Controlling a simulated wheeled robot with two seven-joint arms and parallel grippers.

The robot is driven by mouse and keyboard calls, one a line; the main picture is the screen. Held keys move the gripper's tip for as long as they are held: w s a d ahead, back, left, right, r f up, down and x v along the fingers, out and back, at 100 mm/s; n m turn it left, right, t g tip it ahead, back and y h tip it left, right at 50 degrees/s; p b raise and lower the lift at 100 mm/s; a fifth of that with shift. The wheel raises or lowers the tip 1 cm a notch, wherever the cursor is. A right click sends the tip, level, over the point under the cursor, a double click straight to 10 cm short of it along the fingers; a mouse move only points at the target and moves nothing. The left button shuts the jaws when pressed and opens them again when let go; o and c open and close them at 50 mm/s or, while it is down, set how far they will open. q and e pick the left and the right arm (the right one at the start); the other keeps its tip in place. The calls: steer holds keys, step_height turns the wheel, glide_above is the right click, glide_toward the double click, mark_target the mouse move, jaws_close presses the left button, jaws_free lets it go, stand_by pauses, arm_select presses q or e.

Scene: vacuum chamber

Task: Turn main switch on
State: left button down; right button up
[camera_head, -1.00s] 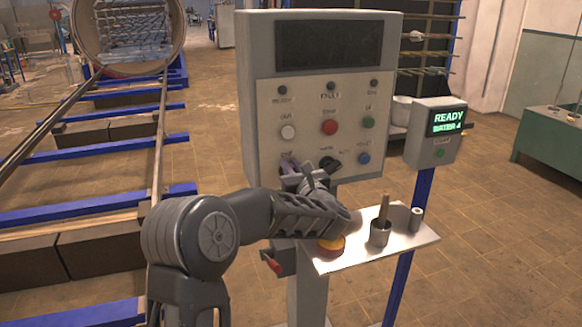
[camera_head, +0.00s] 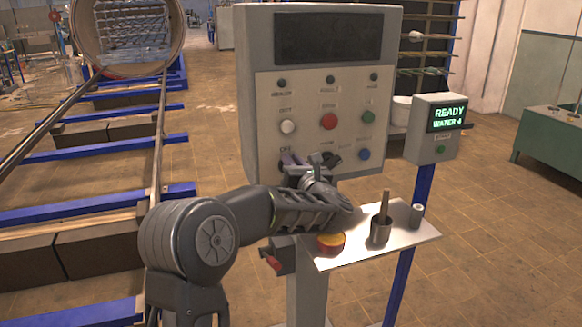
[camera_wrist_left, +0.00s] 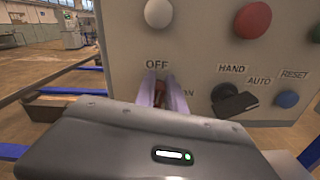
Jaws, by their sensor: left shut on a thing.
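The grey control cabinet (camera_head: 262,120) stands in the middle of the head view, with lamps and buttons on its pale front panel. My left gripper (camera_head: 289,161) is at the panel's lower left. In the left wrist view, its two pale purple fingers (camera_wrist_left: 165,92) are shut on a dark reddish switch knob (camera_wrist_left: 160,90) by the OFF and ON labels. The fingers and gripper body hide most of the knob, so its exact angle cannot be told. My right gripper is not in view.
A black HAND/AUTO selector (camera_wrist_left: 232,101) and a blue RESET button (camera_wrist_left: 287,99) sit right of the gripper. A small READY display box (camera_head: 436,130) stands at right.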

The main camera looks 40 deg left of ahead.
arm_select(q)
steer(key=f+m+b, duration=0.1)
steer(key=m, duration=0.4)
steer(key=w+d+f+m+b, duration=0.1)
steer(key=m, duration=0.4)
steer(key=w+f+m+b, duration=0.1)
steer(key=m, duration=0.4)
steer(key=shift+d+m, duration=0.15)
steer(key=shift+m, duration=0.25)
steer(key=c, duration=1.4)
jaws_free()
steer(key=shift+d, duration=0.1)
steer(key=b+v, duration=0.2)
steer(key=v, duration=0.5)
steer(key=shift+s+d, duration=0.25)
